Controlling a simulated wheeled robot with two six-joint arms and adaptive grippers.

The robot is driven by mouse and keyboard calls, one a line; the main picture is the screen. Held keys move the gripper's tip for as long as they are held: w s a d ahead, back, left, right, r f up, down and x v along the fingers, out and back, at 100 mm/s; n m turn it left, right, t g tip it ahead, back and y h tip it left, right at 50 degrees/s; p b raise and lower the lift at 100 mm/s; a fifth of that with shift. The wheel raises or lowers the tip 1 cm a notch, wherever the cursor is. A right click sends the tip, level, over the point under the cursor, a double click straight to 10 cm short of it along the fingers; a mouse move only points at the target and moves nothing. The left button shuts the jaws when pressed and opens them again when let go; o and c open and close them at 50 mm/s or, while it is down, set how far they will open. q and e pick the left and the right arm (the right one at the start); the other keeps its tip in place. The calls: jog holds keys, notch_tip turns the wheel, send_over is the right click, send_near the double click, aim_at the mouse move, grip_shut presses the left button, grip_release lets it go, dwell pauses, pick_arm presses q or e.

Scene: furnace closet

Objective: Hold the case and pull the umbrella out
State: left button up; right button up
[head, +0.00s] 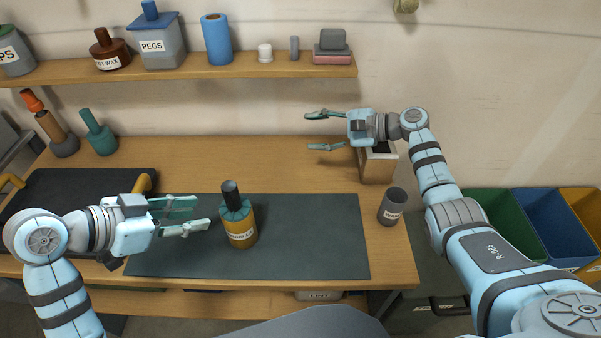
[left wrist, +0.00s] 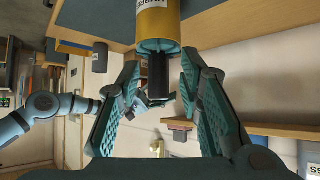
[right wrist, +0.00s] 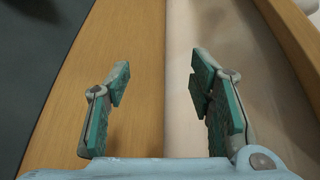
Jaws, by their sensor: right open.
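No plainly recognisable umbrella or case shows. An amber, bottle-like container (head: 241,232) with a teal collar, a black upright top and a white label stands on the dark mat (head: 310,235). My left gripper (head: 202,215) is open and empty just left of it, pointing at it, with a gap. In the left wrist view the container's black top (left wrist: 158,73) shows between the spread fingers, and its amber body (left wrist: 158,25) lies above. My right gripper (head: 311,131) is open and empty at the back right of the bench, pointing left; its spread fingers also show in the right wrist view (right wrist: 160,63).
A wooden open box (head: 377,166) stands below the right gripper, and a dark labelled cup (head: 393,206) at the bench's right edge. An orange-topped bottle (head: 50,128) and teal bottle (head: 99,137) stand back left. A shelf (head: 200,71) overhangs. The bench's back middle is clear.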

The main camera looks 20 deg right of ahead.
jog(key=s+a+m+g+y, duration=0.1)
jog(key=s+a+g+y, duration=0.2)
jog(key=s+a, duration=0.2)
jog(key=m+g+y, duration=0.2)
jog(key=g+y, duration=0.2)
send_near(229, 191)
jog(key=a, duration=0.3)
jog(key=w+a, duration=0.1)
jog(key=a, duration=0.2)
jog(key=w+a+f, duration=0.1)
jog(key=a, duration=0.3)
jog(key=shift+w+a+f, duration=0.1)
jog(key=shift+w, duration=0.05)
grip_shut()
grip_release()
